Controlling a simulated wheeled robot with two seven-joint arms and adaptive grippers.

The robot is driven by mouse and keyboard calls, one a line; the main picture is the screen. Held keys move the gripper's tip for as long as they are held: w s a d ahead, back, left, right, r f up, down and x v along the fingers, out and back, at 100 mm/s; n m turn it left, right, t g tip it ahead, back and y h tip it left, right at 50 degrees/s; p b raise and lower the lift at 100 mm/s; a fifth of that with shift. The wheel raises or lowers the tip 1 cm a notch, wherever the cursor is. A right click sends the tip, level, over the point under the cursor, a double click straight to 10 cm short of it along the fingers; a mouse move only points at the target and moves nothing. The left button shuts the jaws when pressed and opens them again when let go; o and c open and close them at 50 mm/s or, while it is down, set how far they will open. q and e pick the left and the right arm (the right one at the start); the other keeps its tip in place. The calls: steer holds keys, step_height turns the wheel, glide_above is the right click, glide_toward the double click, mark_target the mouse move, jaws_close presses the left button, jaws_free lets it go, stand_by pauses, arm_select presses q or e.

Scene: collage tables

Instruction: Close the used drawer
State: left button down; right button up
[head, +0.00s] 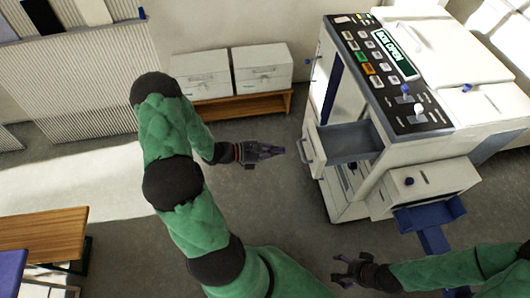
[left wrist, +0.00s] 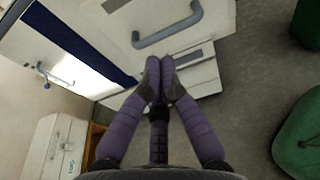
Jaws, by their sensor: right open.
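The white copier (head: 395,110) stands at the right with a drawer (head: 345,143) pulled out from its front. The drawer is open at the top, grey inside and looks empty. Its grey handle (head: 306,150) faces my left gripper (head: 277,151), which is apart from it, a short way to the left. In the left wrist view the handle (left wrist: 168,30) shows just beyond my left fingertips (left wrist: 160,70), which are together with nothing between them. My right gripper (head: 339,268) is open and empty, low in the head view in front of the copier.
A lower white unit (head: 425,188) and a blue tray (head: 430,214) stick out at the copier's lower right. Two white boxes (head: 262,70) stand on a wooden shelf (head: 240,106) by the wall. A wooden table (head: 42,228) is at the left. Floor between is clear.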

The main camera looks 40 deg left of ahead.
mark_target(351, 143)
arm_select(q)
steer(key=b+x, duration=0.1)
steer(key=x, duration=0.4)
steer(key=shift+d, duration=0.1)
steer(key=r+x, duration=0.1)
steer(key=x, duration=0.6)
steer(key=r+b+x, duration=0.1)
steer(key=r+x, duration=0.1)
steer(key=x, duration=0.5)
steer(key=r+x, duration=0.1)
steer(key=x, duration=0.7)
steer(key=shift+w+d+r, duration=0.25)
steer(key=shift+w+d, duration=0.1)
steer(key=shift+d, duration=0.1)
steer(key=shift+w+d, duration=0.2)
steer(key=shift+w, duration=0.15)
steer(key=shift+r, duration=0.15)
